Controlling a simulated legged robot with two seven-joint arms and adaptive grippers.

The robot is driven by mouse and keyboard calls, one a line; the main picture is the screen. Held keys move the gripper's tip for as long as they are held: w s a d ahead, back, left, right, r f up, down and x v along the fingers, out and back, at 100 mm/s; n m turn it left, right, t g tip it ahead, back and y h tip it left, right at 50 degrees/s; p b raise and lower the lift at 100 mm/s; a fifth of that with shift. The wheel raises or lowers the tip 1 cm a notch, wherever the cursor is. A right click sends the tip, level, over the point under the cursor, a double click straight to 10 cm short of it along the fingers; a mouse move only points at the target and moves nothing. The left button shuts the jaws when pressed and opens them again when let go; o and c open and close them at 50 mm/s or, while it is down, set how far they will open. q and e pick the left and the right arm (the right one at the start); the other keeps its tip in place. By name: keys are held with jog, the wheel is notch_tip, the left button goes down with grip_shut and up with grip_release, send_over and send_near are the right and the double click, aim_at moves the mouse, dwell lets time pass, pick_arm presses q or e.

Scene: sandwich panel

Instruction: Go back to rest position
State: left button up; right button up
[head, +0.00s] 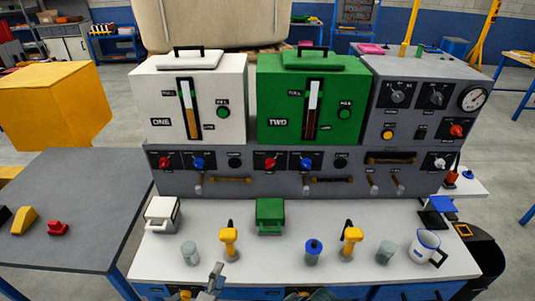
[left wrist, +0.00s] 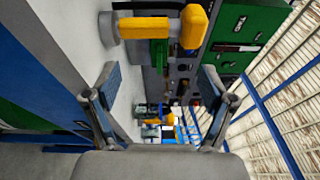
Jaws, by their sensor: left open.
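My left gripper (head: 214,280) shows at the bottom edge of the head view, in front of the white worktop (head: 275,258). In the left wrist view my left gripper (left wrist: 160,92) is open, with its two fingers wide apart and nothing between them. A yellow-handled tool (left wrist: 150,27) lies beyond the fingers at the top of that view. In the head view a yellow-handled tool (head: 229,241) stands on the worktop behind the gripper.
A grey panel (head: 250,186) with knobs carries a white box (head: 216,110) and a green box (head: 340,75). On the worktop stand a small green box (head: 270,216), a small white box (head: 161,213), a second yellow-handled tool (head: 351,238) and a mug (head: 425,245). A dark table (head: 75,185) stands left.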

pick_arm(q)
jog(key=s+a+f+n+g+y, duration=0.3)
jog(key=s+f+n+g, duration=0.1)
jog(key=s+f+n, duration=0.35)
jog(key=s+a+f+n+g+y, duration=0.35)
jog(key=s+f+n, duration=0.3)
jog(key=s, duration=0.25)
jog(key=s+f+n+g+h, duration=0.25)
jog(key=s+n+g, duration=0.45)
jog(key=s, duration=0.9)
pick_arm(e)
jog(key=s+d+f+m+h, duration=0.3)
jog(key=s+d+f, duration=0.2)
jog(key=s+d, duration=0.55)
jog(key=s+d+f+m+h, duration=0.3)
jog(key=s+d, duration=0.4)
jog(key=s, duration=0.7)
pick_arm(q)
jog(key=s+d+f+m+g+y+p, duration=0.1)
jog(key=s+f+p, duration=0.2)
jog(key=f, duration=1.7)
jog(key=p, duration=0.4)
jog(key=shift+f+m+p, duration=0.25)
jog(key=shift+m+p, duration=0.05)
pick_arm(e)
notch_tip(320, 180, down, 21)
jog(key=s+g+y, duration=0.1)
jog(key=s, duration=0.1)
jog(key=shift+s+d, duration=0.15)
jog(key=shift+s, duration=0.15)
